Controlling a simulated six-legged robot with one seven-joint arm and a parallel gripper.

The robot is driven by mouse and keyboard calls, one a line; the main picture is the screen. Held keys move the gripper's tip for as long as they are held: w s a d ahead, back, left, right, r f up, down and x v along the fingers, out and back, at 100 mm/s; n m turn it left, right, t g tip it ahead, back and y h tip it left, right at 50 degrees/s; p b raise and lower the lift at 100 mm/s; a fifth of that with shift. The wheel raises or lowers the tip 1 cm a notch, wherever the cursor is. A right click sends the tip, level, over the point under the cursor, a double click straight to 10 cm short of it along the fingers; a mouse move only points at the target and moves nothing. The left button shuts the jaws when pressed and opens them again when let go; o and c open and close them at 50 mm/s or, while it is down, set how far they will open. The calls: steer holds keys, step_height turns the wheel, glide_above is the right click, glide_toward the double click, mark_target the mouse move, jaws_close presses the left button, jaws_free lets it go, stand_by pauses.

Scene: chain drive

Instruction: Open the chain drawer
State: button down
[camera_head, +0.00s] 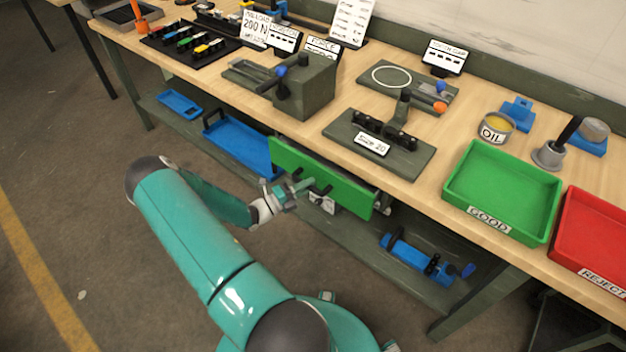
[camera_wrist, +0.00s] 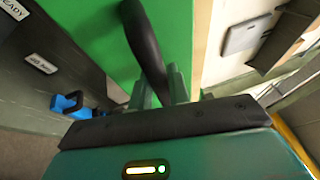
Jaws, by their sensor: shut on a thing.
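The chain drawer has a green front (camera_head: 345,180) under the workbench's front edge, in the middle of the head view. Its black handle (camera_wrist: 146,45) shows large in the wrist view, running across the green front (camera_wrist: 90,25). My gripper (camera_head: 293,190) is at the handle, left of the middle of the drawer front. In the wrist view my gripper's fingers (camera_wrist: 163,88) are closed around the handle bar. The front seems to stand slightly out from the bench. The drawer's inside is hidden from both views.
A blue tray (camera_head: 240,146) and a blue clamp-like tool (camera_head: 418,260) lie on the lower shelf. On the bench top stand a grey chain fixture (camera_head: 405,165), a green GOOD bin (camera_head: 546,215) and a red REJECT bin (camera_head: 595,235). Floor left of my arm is clear.

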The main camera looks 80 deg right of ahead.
steer(key=w+a, duration=0.5)
steer(key=a, duration=0.6)
steer(key=w+a, duration=0.4)
steer(key=a, duration=0.8)
steer(key=shift+w, duration=0.4)
steer(key=c, duration=1.3)
jaws_free()
steer(key=v, duration=1.3)
steer(key=shift+w+a+f, duration=0.15)
steer(key=shift+w+a, duration=0.05)
steer(key=shift+w, duration=0.05)
